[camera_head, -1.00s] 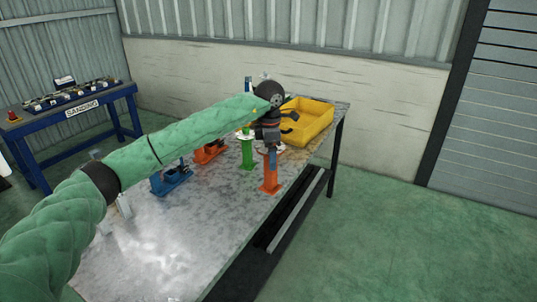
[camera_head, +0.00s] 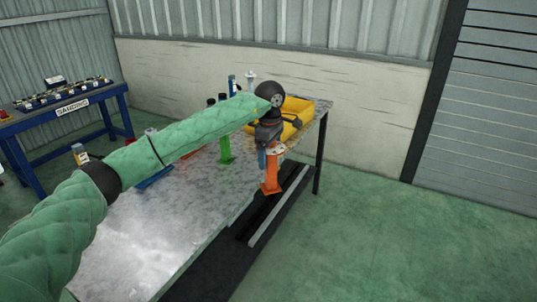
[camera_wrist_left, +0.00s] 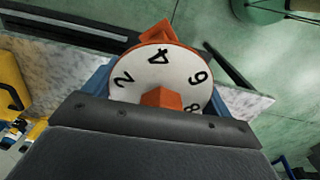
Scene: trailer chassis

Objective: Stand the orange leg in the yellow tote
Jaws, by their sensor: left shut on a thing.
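The orange leg (camera_head: 271,180) hangs upright from my left gripper (camera_head: 269,158), which is shut on it near its top. In the head view it shows against the table's front edge; whether its foot touches anything is unclear. In the left wrist view the leg's white numbered dial top (camera_wrist_left: 160,75) lies between the blue fingers, with an orange knob in its middle. The yellow tote (camera_head: 305,107) stands on the far right end of the table, partly hidden behind my gripper. Its yellow wall also shows at the left of the wrist view (camera_wrist_left: 10,85). My right gripper is not in view.
A green leg (camera_head: 225,150) stands on the metal table (camera_head: 165,235), left of the orange one. Blue and dark-topped posts stand behind, partly hidden by my arm. A dark rail (camera_head: 262,215) runs along the table's front side.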

